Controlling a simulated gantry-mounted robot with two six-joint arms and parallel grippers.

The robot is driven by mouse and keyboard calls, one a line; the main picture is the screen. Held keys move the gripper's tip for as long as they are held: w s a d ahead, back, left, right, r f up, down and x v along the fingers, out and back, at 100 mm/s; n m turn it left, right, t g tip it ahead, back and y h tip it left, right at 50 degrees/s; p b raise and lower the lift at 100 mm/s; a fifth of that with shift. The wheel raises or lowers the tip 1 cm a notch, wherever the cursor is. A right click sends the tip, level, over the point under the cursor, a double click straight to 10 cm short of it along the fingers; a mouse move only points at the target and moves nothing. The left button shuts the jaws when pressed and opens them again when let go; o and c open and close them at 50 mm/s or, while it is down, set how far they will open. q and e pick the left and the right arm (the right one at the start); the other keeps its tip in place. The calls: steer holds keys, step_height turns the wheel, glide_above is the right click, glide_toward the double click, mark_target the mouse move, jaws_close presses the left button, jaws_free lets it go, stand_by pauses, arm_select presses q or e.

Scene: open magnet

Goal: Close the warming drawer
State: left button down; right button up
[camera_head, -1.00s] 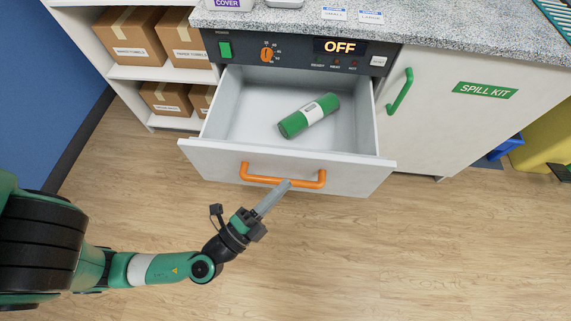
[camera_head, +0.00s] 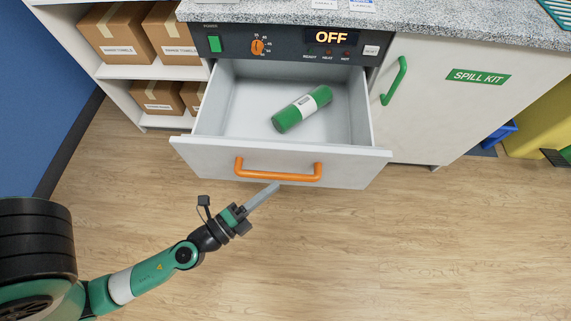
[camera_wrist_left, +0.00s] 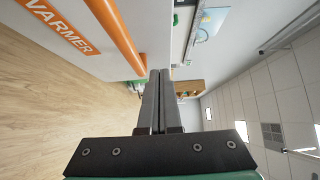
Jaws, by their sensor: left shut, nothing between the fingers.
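The warming drawer (camera_head: 219,162) is pulled open below a control panel that reads OFF. Its orange bar handle (camera_head: 278,176) runs along the front face. A green bottle with a white band (camera_head: 302,109) lies on its side inside. My left gripper (camera_head: 275,187) is shut and empty, with its fingertips just below the handle in the head view. In the left wrist view the shut fingers (camera_wrist_left: 159,75) point along the drawer front, with the orange handle (camera_wrist_left: 117,33) at upper left; I cannot tell whether they touch the drawer. My right gripper is not in view.
The control panel (camera_head: 290,45) sits above the drawer under a speckled countertop (camera_head: 430,22). A SPILL KIT cabinet door (camera_head: 450,110) stands at right. Shelves with cardboard boxes (camera_head: 120,35) stand at left. The wooden floor in front is clear.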

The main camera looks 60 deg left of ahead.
mark_target(298, 155)
arm_select(q)
steer(key=w+a+p, duration=0.1)
steer(key=w, duration=0.1)
steer(key=w+a+p, duration=0.1)
steer(key=w, duration=0.1)
steer(key=w+a+p, duration=0.1)
steer(key=w, duration=0.1)
steer(key=shift+w+a+r, duration=0.1)
steer(key=shift+w+r, duration=0.15)
steer(key=shift+w, duration=0.15)
steer(key=shift+w+a+f, duration=0.25)
steer(key=shift+a, duration=0.2)
